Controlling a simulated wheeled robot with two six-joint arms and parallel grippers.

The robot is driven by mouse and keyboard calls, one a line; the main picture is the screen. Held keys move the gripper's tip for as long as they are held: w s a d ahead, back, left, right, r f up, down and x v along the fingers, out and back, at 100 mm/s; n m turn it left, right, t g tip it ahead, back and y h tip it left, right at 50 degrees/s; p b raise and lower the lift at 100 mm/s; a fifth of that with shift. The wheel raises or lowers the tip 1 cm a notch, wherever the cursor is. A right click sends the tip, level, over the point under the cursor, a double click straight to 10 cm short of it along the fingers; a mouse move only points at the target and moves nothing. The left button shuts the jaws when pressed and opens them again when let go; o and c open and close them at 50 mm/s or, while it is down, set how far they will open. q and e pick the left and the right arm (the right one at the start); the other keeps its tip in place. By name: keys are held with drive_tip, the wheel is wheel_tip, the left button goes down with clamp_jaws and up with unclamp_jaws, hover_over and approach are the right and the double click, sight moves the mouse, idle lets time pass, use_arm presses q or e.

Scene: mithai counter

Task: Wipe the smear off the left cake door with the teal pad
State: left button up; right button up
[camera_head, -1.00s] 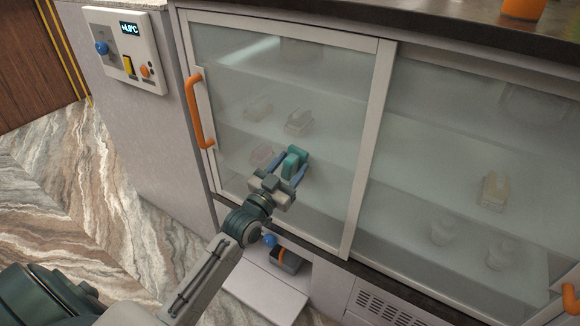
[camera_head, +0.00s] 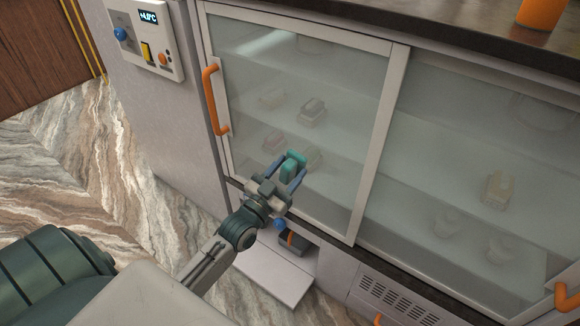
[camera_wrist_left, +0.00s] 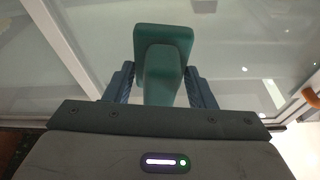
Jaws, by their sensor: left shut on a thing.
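My left gripper (camera_head: 290,174) is shut on the teal pad (camera_head: 293,164), in front of the lower part of the left cake door (camera_head: 345,190). The pad also shows in the left wrist view (camera_wrist_left: 162,72) between the two blue fingers. Whether the pad touches the glass, I cannot tell. The left door has a pale frame and an orange handle (camera_head: 212,100) on its left side. No smear stands out clearly on its hazy glass. My right gripper is not in view.
The right door (camera_head: 450,190) stands beside the left one, with an orange handle (camera_head: 567,296) at lower right. A control panel (camera_head: 147,38) is on the cabinet's left side. Below, a pale shelf (camera_head: 275,272) juts out and holds a dark box (camera_head: 293,242). An orange container (camera_head: 540,12) stands on the counter.

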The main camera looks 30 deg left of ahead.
sight(283, 176)
use_arm(q)
drive_tip(key=shift+s, duration=0.1)
drive_tip(key=shift+s+a+r+p, duration=0.1)
drive_tip(key=shift+s+r+p, duration=0.05)
drive_tip(key=shift+s+p, duration=0.9)
drive_tip(key=shift+s, duration=0.4)
